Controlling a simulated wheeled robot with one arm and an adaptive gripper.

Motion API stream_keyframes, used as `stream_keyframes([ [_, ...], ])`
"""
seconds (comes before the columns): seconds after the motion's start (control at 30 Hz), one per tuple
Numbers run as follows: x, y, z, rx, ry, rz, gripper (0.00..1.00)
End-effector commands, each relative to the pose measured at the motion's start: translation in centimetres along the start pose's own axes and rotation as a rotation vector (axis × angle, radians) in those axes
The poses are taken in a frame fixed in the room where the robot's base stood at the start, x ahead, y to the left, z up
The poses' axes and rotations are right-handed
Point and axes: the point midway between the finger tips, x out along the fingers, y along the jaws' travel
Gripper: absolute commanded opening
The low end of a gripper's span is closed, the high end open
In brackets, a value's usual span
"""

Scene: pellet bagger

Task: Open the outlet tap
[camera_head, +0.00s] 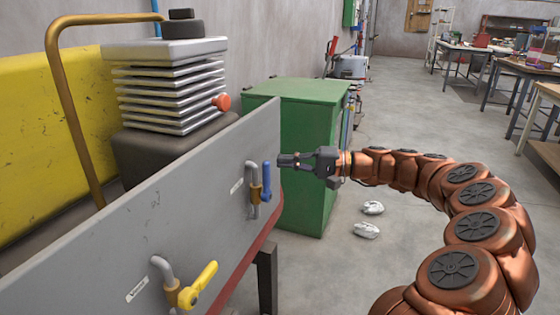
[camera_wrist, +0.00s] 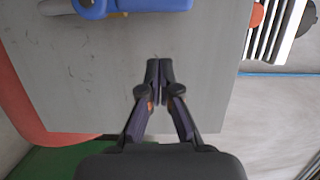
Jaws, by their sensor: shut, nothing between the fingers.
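A tap with a blue lever (camera_head: 266,182) sits on the grey panel (camera_head: 120,235), with a brass body on a grey bent pipe. Its lever stands roughly upright, alongside the pipe. The wrist view shows the blue lever (camera_wrist: 150,5) at the top edge, partly cut off. A second tap with a yellow lever (camera_head: 200,284) is nearer, its lever slanting. Each tap has a small label; I cannot read either surely. My gripper (camera_head: 282,160) is shut and empty, just right of the blue tap and apart from it. Its closed fingertips (camera_wrist: 159,65) also show in the wrist view.
A green cabinet (camera_head: 305,130) stands behind my gripper. A red rail (camera_head: 245,262) runs along the panel's lower edge. A finned machine with an orange knob (camera_head: 222,102) rises behind the panel. Two white lumps (camera_head: 367,230) lie on the otherwise clear floor nearby.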

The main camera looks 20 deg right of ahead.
Motion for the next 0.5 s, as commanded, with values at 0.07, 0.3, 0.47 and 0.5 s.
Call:
stream_keyframes([
  [0.07, -2.1, -0.2, -0.2, -0.002, 0.011, 0.001, 0.00],
  [0.3, -6.2, -0.1, 0.0, 0.000, 0.002, 0.000, 0.00],
  [0.47, -8.4, 0.0, -0.1, -0.001, 0.005, 0.002, 0.00],
  [0.5, -8.7, 0.0, -0.1, -0.001, 0.004, 0.002, 0.00],
])
